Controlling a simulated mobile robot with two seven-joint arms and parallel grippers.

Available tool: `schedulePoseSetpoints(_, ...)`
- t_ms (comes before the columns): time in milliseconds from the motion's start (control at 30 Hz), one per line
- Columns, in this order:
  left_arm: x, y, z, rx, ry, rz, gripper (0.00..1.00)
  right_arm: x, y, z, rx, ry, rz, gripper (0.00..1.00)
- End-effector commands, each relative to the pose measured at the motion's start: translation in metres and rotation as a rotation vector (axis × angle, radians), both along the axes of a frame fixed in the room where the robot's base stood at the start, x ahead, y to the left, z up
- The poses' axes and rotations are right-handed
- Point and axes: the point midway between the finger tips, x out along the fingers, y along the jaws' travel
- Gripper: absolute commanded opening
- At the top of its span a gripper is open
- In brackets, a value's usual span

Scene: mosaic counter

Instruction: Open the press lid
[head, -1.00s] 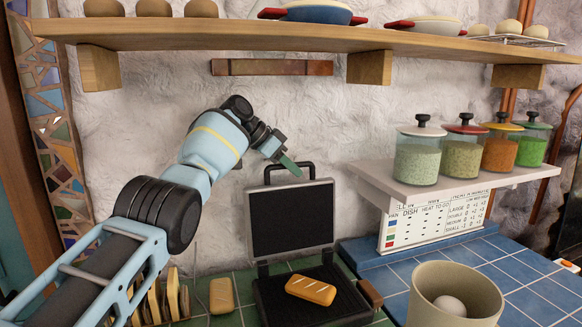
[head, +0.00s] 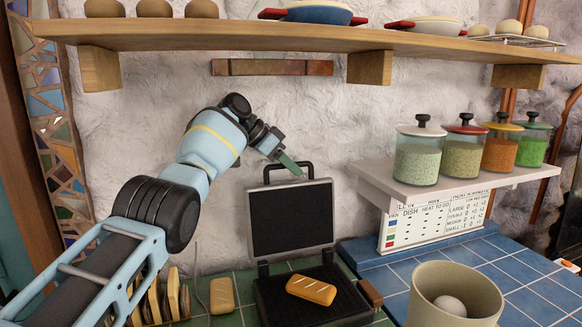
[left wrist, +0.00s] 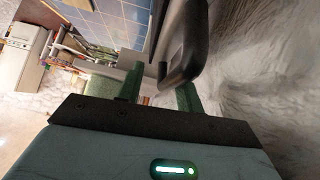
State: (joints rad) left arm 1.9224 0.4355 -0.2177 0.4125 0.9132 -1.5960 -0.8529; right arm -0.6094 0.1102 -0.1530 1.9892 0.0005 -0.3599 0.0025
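The press (head: 308,305) stands on the green tiled counter. Its dark lid (head: 290,218) is raised and stands nearly upright against the wall side, with the black handle (head: 291,168) on its top edge. A bread roll (head: 311,290) lies on the lower plate. My left gripper (head: 290,166) is at the lid's top edge, beside the handle. In the left wrist view its green fingers (left wrist: 160,93) stand apart, and the dark lid handle (left wrist: 186,50) is just beyond them; I see no clear grip on it. My right gripper is out of view.
A wooden shelf (head: 330,36) runs above. A white shelf (head: 455,178) with several jars is at the right, over a menu board (head: 432,223). A beige bowl (head: 455,290) with an egg stands at front right. Bread slices (head: 160,300) stand at lower left.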

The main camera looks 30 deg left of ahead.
Motion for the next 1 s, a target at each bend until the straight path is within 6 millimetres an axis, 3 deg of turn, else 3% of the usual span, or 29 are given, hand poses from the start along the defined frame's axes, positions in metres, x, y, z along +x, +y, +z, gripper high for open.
schedulePoseSetpoints(200, -0.018, 0.018, 0.028, 0.000, -0.006, 0.003, 0.36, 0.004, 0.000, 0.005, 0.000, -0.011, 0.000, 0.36)
schedulePoseSetpoints(433, -0.032, 0.032, 0.046, 0.000, -0.003, 0.002, 0.36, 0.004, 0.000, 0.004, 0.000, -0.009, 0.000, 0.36)
schedulePoseSetpoints(1000, -0.036, 0.036, 0.051, 0.000, -0.002, 0.001, 0.36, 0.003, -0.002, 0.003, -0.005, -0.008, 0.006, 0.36)
